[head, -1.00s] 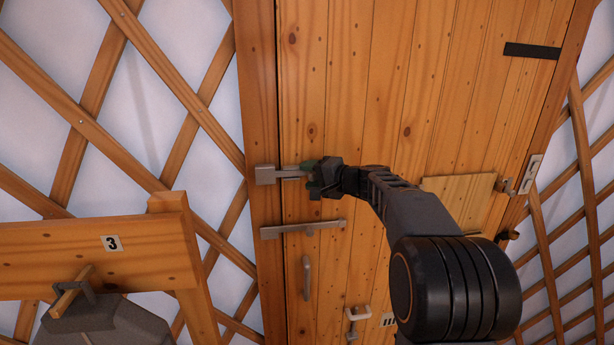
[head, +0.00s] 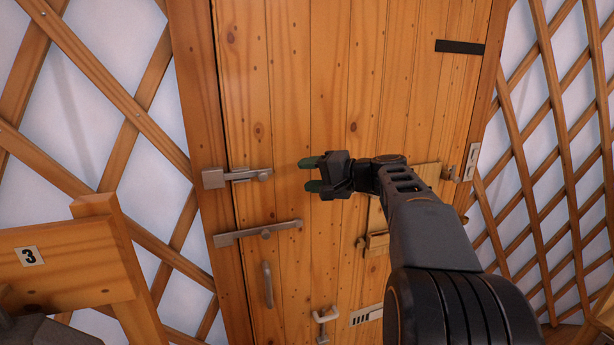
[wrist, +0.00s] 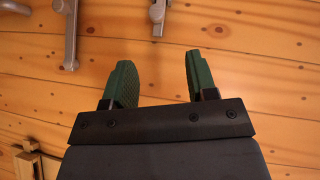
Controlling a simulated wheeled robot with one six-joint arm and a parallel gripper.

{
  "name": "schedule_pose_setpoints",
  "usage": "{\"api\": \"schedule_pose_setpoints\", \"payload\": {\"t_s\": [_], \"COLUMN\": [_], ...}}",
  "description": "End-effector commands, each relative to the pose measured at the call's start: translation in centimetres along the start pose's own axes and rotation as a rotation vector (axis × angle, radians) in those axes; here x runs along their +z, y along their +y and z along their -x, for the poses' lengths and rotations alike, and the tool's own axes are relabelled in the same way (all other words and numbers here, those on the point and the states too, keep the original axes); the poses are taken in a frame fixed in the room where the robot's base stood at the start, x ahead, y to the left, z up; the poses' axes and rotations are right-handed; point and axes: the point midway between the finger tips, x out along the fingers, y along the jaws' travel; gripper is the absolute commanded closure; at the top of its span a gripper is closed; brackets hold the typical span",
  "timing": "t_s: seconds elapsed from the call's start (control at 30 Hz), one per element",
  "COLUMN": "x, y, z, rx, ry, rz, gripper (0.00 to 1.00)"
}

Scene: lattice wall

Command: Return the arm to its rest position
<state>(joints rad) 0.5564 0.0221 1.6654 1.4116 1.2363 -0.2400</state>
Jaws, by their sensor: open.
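My gripper (head: 312,174) is open and empty in front of the wooden door (head: 340,90). Its two green fingers (wrist: 157,82) are spread apart in the wrist view with only door planks between and beyond them. In the head view it stands to the right of the upper metal bolt (head: 235,177), apart from it. My arm reaches in from the lower right, bent toward the door.
A wooden block latch (head: 375,243) shows beside my arm. A board marked 3 (head: 75,262) stands at left. Lattice wall (head: 560,120) flanks the door.

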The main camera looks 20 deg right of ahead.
Motion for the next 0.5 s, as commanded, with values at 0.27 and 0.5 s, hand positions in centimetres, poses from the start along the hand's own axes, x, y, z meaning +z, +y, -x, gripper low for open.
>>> {"api": "schedule_pose_setpoints", "payload": {"t_s": [0.27, 0.5], "x": [0.13, -0.01], "y": [-0.05, -0.01], "z": [-0.5, -0.08], "rx": [0.003, 0.004], "ry": [-0.001, 0.005], "rz": [0.001, -0.011], "gripper": [0.48, 0.48]}}
